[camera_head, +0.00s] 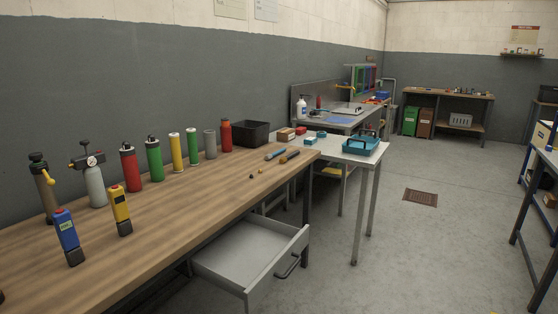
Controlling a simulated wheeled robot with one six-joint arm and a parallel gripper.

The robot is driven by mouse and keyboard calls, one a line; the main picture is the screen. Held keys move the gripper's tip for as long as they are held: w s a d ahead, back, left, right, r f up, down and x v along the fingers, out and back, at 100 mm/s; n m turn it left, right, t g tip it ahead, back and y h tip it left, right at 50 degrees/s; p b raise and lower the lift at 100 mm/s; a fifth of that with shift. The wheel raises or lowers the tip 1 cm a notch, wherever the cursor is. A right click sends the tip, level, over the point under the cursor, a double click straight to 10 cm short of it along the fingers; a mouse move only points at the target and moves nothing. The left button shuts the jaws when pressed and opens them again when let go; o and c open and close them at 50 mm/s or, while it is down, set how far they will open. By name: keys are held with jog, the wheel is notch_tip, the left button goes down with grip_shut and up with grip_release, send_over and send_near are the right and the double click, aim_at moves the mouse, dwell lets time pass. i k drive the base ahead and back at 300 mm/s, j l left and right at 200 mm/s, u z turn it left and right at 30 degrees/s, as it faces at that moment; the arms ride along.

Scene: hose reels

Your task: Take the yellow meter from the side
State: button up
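The yellow meter (120,209) stands upright on the wooden workbench (190,218), near its left end. It has a dark base and a dark face area. A grey cylinder with a gauge (95,185) stands behind the yellow meter. My gripper is not in view.
Several coloured cylinders, including a red one (131,170) and a green one (154,161), line the bench's back by the wall. A black bin (250,133) stands farther along. An open grey drawer (245,262) juts out below the bench front.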

aim_at(117, 196)
jog(key=u, duration=1.35)
